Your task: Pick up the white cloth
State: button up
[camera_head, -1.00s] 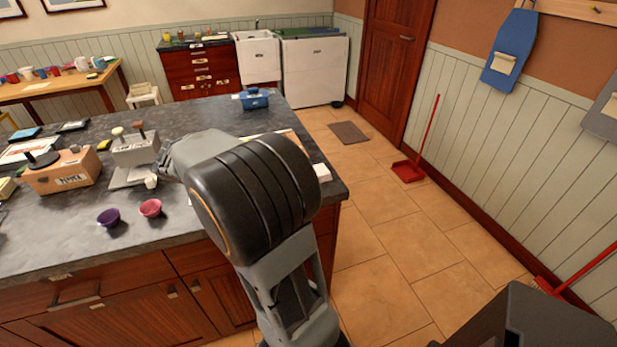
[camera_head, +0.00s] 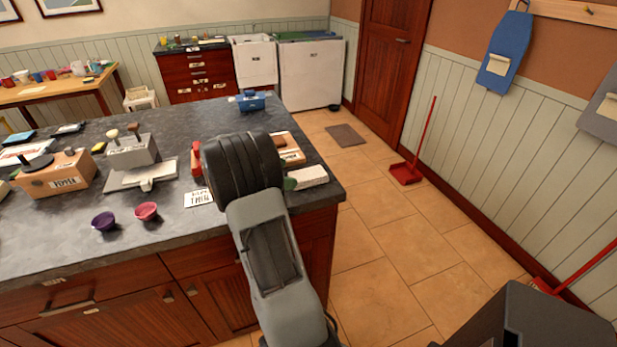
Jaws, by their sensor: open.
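A white, block-like folded thing (camera_head: 312,176) lies at the right edge of the dark counter (camera_head: 75,230); it may be the white cloth, but I cannot tell for sure. My arm reaches up over the counter's front edge, and its thick black joint covers the area just left of the white thing. My gripper is hidden behind this joint, so its fingers and their distance from the white thing do not show.
A purple cup (camera_head: 105,221), a pink cup (camera_head: 147,211), a printed white card (camera_head: 199,198), a grey device (camera_head: 133,152) and a wooden box (camera_head: 57,178) stand on the counter. A blue case (camera_head: 250,101) is at the back.

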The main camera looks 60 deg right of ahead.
aim_at(303, 175)
jog(key=shift+x, duration=2.75)
jog(key=shift+s, duration=0.1)
jog(key=c, duration=0.9)
